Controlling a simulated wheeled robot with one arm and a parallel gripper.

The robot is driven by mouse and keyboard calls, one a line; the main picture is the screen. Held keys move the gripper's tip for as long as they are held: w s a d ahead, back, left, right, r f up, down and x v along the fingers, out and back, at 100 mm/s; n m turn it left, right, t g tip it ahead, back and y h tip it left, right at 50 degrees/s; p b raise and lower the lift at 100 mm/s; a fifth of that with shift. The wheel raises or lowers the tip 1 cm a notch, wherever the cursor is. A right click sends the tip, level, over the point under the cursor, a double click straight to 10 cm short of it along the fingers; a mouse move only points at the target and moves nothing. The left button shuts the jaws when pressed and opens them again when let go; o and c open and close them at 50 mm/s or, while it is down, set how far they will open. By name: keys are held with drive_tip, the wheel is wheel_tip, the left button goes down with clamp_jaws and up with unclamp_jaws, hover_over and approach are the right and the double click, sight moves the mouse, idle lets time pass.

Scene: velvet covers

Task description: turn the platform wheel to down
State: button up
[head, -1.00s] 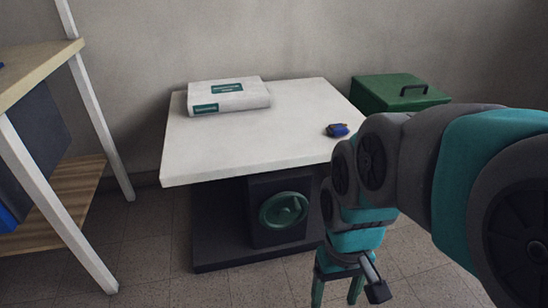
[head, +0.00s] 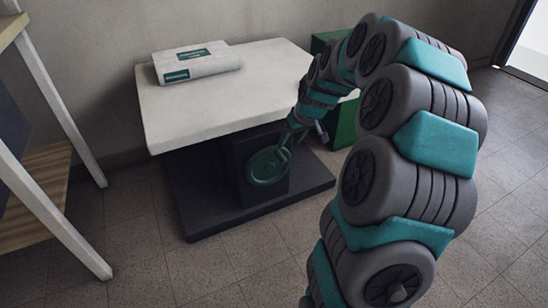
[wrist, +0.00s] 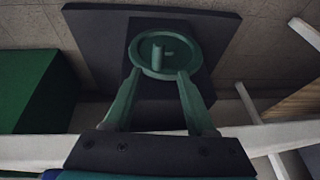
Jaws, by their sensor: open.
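The platform wheel (head: 263,168) is a round green handwheel on the dark pedestal under a white tabletop (head: 205,115). In the wrist view the wheel (wrist: 142,44) shows as a green ring with a small grip near its middle. My gripper (head: 283,150) is at the wheel's upper right in the head view. In the wrist view its two green fingers (wrist: 158,76) are spread, with their tips at the near rim, one toward each side. Whether they touch the rim is unclear. The tabletop stands raised above a dark base plate (head: 215,217).
A white box with green labels (head: 195,64) lies on the tabletop. A green box (head: 344,125) stands behind my arm at the right. A shelf with white posts (head: 50,115) is at the left. The tiled floor in front is clear.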

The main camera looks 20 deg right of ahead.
sight(282, 155)
drive_tip(key=x, duration=0.8)
drive_tip(key=shift+w+d+f, duration=0.1)
drive_tip(key=shift+w+d, duration=0.05)
drive_tip(key=shift+d, duration=0.15)
drive_tip(key=c, duration=0.9)
drive_tip(key=shift+d, duration=0.1)
idle(0.6)
